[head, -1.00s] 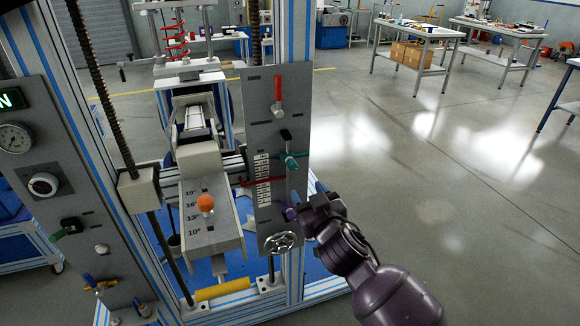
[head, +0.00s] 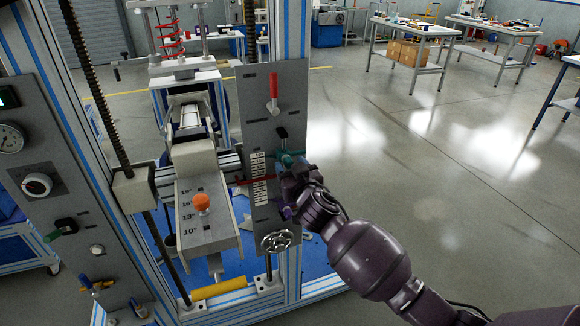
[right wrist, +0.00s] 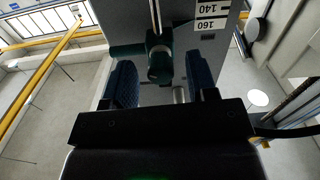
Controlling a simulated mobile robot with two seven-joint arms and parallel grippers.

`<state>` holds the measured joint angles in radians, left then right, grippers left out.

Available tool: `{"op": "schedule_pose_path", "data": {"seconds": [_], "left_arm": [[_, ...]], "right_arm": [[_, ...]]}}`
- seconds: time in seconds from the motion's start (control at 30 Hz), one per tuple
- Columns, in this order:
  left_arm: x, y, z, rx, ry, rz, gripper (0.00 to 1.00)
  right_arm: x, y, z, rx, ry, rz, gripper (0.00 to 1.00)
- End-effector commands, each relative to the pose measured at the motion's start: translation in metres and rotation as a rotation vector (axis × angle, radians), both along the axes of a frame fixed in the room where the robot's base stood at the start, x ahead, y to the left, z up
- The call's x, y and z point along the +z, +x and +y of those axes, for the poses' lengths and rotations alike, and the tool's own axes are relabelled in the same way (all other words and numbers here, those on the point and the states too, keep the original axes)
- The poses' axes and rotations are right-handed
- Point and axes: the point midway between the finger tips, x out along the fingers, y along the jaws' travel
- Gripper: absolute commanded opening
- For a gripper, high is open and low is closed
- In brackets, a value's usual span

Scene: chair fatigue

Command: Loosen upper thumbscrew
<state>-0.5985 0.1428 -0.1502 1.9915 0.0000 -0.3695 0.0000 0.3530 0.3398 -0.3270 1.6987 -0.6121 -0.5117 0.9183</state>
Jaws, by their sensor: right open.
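The upper thumbscrew is a teal knob (head: 288,157) on the upright grey panel (head: 258,105), beside the white scale strip. In the right wrist view the dark teal thumbscrew (right wrist: 160,66) sits between the lines of my two blue-padded fingers. My right gripper (head: 290,182) is open, right at the panel and just below and partly in front of the thumbscrew. In the right wrist view the open right gripper (right wrist: 160,82) shows a gap on each side of the knob; I see no contact. A purple lower thumbscrew (head: 288,213) is partly beside my gripper. My left gripper is out of view.
A red lever (head: 273,90) and a black knob (head: 282,133) are above the thumbscrew. A handwheel (head: 277,241) is below. The tilted seat rig with an orange knob (head: 201,202) stands to the left. Open floor lies to the right.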

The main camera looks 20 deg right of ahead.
Motion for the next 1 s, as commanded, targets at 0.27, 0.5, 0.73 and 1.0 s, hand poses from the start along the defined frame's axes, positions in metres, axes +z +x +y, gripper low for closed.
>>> {"op": "schedule_pose_path", "data": {"seconds": [0.27,0.5,0.73,1.0], "left_arm": [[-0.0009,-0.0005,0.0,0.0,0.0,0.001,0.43],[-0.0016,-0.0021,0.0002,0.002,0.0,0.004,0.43],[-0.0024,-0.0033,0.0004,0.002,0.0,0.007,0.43],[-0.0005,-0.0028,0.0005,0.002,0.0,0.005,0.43]], "right_arm": [[0.0001,0.0073,0.0003,0.0,-0.001,0.0,0.53],[0.0002,0.0071,0.0003,0.0,-0.001,0.0,0.39],[0.0003,0.0069,0.0004,0.0,-0.001,0.0,0.04],[0.0008,0.0069,0.0003,0.0,-0.027,-0.002,0.03]]}}
